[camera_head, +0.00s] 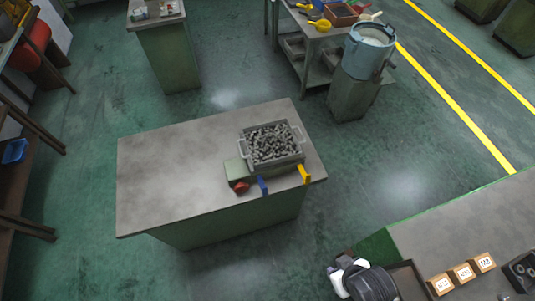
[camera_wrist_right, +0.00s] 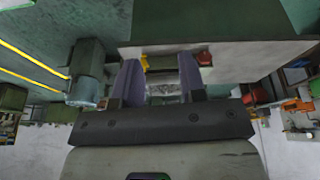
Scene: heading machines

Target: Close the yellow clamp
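The yellow clamp (camera_head: 304,174) is at the front right edge of the grey-topped table, just in front of a grey bin of metal parts (camera_head: 270,145). It also shows in the right wrist view, small and partly hidden behind a finger (camera_wrist_right: 144,62). Whether it is open or closed is too small to tell. A blue clamp (camera_head: 262,186) is on the same edge to its left. My right gripper (camera_head: 347,262) is low in the head view, apart from the clamp. In the right wrist view its fingers (camera_wrist_right: 160,72) are spread with nothing held. My left gripper is out of view.
A red object (camera_head: 239,187) lies near the table's front edge, left of the blue clamp. The table's left half is clear. A bench with numbered boxes (camera_head: 463,272) stands lower right. A blue bucket (camera_head: 368,48) stands on a stand behind. Open floor surrounds the table.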

